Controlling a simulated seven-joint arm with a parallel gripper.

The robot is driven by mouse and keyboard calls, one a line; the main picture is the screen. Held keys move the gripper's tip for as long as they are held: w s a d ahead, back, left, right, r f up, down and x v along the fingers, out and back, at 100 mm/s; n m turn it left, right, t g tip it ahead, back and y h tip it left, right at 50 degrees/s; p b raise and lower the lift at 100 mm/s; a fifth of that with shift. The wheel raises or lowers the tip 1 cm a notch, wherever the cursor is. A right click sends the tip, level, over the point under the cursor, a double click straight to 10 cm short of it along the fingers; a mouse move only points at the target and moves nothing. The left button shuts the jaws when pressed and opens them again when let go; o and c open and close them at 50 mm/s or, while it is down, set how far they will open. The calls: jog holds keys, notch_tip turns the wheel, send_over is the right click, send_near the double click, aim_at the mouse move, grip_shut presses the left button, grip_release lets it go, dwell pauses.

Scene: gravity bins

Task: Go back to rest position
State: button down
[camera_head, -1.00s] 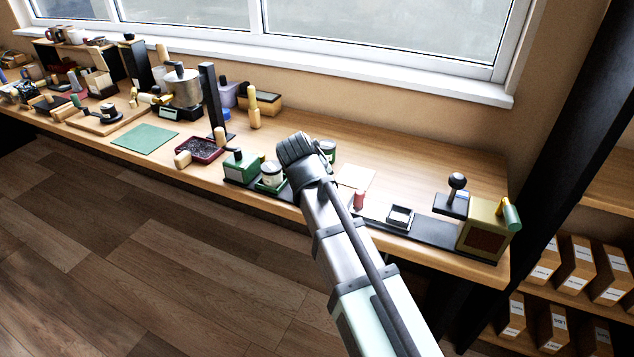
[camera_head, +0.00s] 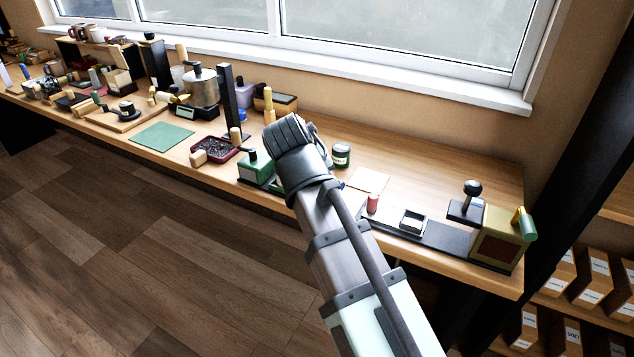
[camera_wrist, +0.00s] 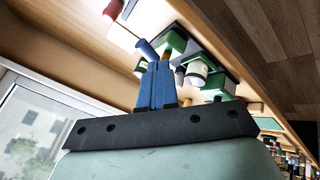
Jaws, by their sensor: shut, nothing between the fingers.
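My gripper shows in the wrist view (camera_wrist: 156,84). Its two blue fingers are shut against each other with nothing between them. In the head view my arm reaches up from the bottom edge over the workbench (camera_head: 440,170), and its wrist hides the gripper itself. In the wrist view, beyond the fingertips, are a green box (camera_wrist: 174,46) and a white jar with a green lid (camera_wrist: 197,70). A red cylinder (camera_wrist: 113,9) is at the top. I cannot tell how far the fingers are from these things.
A dark green jar (camera_head: 341,155), a red cylinder (camera_head: 373,203), a small black tray (camera_head: 412,222) and an olive box (camera_head: 497,245) stand near my arm. Farther left are a green mat (camera_head: 162,137), a metal pot (camera_head: 203,90) and a black post (camera_head: 229,100). The bench's back right is clear.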

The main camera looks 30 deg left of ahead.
jog(key=shift+s+d+r, duration=0.1)
jog(key=shift+s+r, duration=0.05)
jog(key=shift+r, duration=0.1)
